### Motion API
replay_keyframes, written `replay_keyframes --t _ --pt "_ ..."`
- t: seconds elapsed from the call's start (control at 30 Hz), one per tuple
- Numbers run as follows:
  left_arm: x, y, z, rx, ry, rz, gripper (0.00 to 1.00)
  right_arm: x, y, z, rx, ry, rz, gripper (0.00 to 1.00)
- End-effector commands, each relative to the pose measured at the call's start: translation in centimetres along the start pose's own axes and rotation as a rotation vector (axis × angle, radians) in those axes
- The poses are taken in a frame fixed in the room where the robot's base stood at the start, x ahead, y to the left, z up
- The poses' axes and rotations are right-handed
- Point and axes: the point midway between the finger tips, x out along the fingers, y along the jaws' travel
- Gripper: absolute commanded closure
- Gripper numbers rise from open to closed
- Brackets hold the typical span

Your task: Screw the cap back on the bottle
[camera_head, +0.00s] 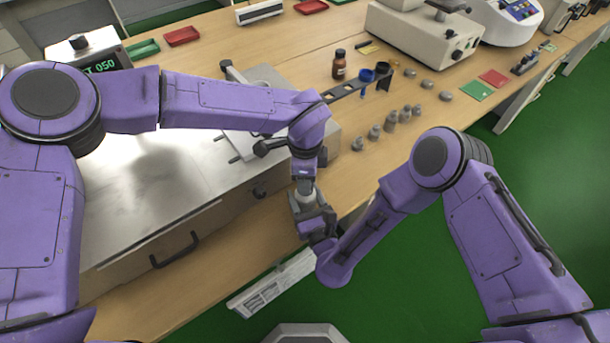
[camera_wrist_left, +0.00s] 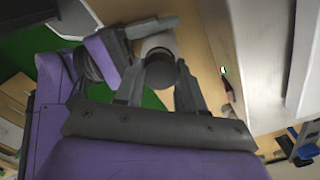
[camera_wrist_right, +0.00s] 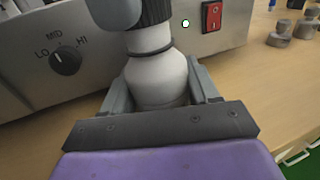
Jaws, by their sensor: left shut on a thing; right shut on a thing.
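A white bottle (camera_wrist_right: 158,80) is between the fingers of my right gripper (camera_wrist_right: 160,98), which is shut on its body. It stands upright in the right wrist view, with a dark ring round its neck. A black ribbed cap (camera_wrist_right: 153,12) is directly above the neck, in line with it. My left gripper (camera_wrist_left: 158,88) is shut on the dark cap (camera_wrist_left: 160,72), seen from above with the bottle's pale shoulder behind it. In the head view the left gripper (camera_head: 304,182) is just above the right gripper (camera_head: 312,212). I cannot tell how far the threads engage.
A grey-topped hot plate with a dial (camera_wrist_right: 66,60) and red switch (camera_wrist_right: 211,16) is close behind the bottle. A brown bottle (camera_head: 339,66) and several metal weights (camera_head: 391,117) stand on the wooden bench (camera_head: 215,262). The green floor lies beyond its front edge.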

Motion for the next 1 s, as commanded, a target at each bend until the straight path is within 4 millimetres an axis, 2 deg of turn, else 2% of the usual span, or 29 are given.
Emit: replay_keyframes --t 0.43,0.47,0.57,0.67,1.0 --pt "0.93 0.01 -0.01 0.001 0.0 0.0 0.89 -0.01 0.0 -0.01 0.0 0.0 0.0 0.95" --pt "0.89 0.0 -0.01 0.001 0.0 0.0 0.89 -0.01 0.0 0.0 0.0 0.0 0.0 1.0" --pt "0.9 0.0 -0.01 0.053 0.001 0.0 0.89 -0.01 0.0 -0.01 0.0 0.0 0.0 1.0" --pt "0.91 0.01 -0.04 0.242 0.002 0.001 0.89 -0.01 0.0 -0.01 0.0 0.0 0.0 1.0" --pt "0.95 -0.05 -0.05 1.317 0.001 0.0 0.89 -0.01 0.0 -0.01 0.0 0.0 0.0 1.0"
